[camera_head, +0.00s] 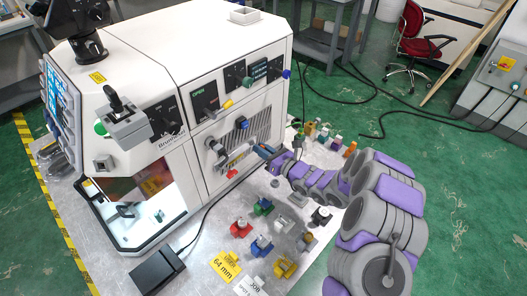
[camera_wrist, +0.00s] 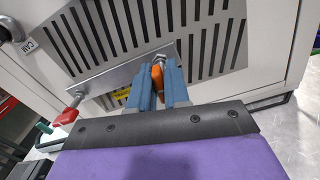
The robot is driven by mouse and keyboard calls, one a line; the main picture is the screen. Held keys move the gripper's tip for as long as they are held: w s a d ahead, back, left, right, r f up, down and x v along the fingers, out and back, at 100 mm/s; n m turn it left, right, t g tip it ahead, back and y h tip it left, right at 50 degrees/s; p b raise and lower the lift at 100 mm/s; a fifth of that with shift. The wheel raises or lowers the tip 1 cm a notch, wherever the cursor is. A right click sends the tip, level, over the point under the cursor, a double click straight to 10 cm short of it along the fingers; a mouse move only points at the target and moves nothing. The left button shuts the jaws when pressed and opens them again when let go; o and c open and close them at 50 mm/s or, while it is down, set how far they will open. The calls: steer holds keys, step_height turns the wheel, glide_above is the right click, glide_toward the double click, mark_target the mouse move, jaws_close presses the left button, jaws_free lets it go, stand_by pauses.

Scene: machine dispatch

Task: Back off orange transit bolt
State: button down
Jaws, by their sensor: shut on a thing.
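The orange transit bolt (camera_wrist: 157,76) shows in the wrist view between the two blue-grey fingers of my gripper (camera_wrist: 159,88). The fingers are shut on it, and only part of it shows. It is at the right end of a grey metal bar (camera_wrist: 115,82) in front of the machine's slotted vent panel. In the head view my gripper (camera_head: 268,154) is up against the front of the white machine (camera_head: 225,75), low by the vent panel. I cannot make out the orange bolt there. A red-tipped bolt (camera_wrist: 68,115) is at the bar's left end in the wrist view.
More small pieces (camera_head: 322,133) stand behind my arm. A black box (camera_head: 157,270) lies at the front left.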

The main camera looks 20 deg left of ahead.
steer(key=shift+w, duration=0.1)
steer(key=shift+f+n+b, duration=0.1)
steer(key=shift+n+b, duration=0.3)
steer(key=shift+b, duration=0.25)
steer(key=n+b, duration=0.2)
steer(key=shift+n+b, duration=0.3)
steer(key=shift+b, duration=0.1)
steer(key=shift+n, duration=0.7)
steer(key=n, duration=0.4)
steer(key=shift+n, duration=0.5)
